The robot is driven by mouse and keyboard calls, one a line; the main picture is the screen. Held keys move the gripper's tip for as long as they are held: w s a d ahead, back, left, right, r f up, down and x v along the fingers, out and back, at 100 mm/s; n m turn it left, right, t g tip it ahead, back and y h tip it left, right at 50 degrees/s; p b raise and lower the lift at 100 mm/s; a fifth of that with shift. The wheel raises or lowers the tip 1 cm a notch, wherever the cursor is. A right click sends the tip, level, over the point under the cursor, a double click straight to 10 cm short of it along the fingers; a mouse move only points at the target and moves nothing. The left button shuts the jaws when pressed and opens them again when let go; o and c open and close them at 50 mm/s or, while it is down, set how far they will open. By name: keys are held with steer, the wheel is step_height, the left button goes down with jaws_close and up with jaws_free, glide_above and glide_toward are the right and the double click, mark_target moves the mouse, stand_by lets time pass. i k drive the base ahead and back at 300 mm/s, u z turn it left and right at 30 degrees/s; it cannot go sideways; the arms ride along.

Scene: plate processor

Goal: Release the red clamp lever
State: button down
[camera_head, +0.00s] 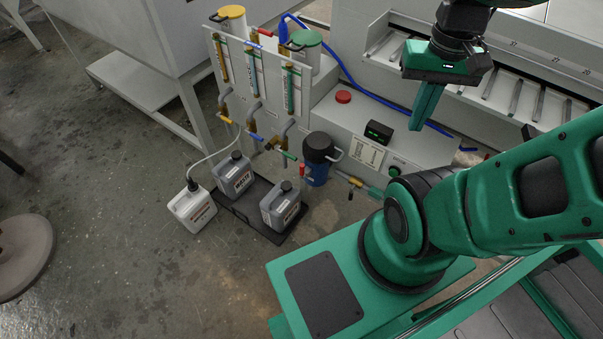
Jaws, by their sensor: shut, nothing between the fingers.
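My gripper (420,124) is in the upper right, pointing down with its green fingers together and nothing between them. It appears over the front of the grey machine, to the right of the small black display; its height cannot be told. I cannot tell for certain which part is the red clamp lever. A small upright red part (302,170) sits at the left side of the blue filter housing (317,172) with a black top. My gripper is apart from it, up and to the right. Another small red handle (265,32) is at the top of the pipe panel.
A red button (343,97), a black display (379,132) and a green knob (394,172) are on the machine front. Grey jugs (235,176) stand in a black tray (249,228), with a white jug (191,208) beside it. A blue hose (345,72) crosses behind.

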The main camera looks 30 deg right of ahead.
mark_target(302, 167)
steer(key=z, duration=1.55)
steer(key=k, duration=0.85)
steer(key=u, duration=0.8)
steer(key=i, duration=1)
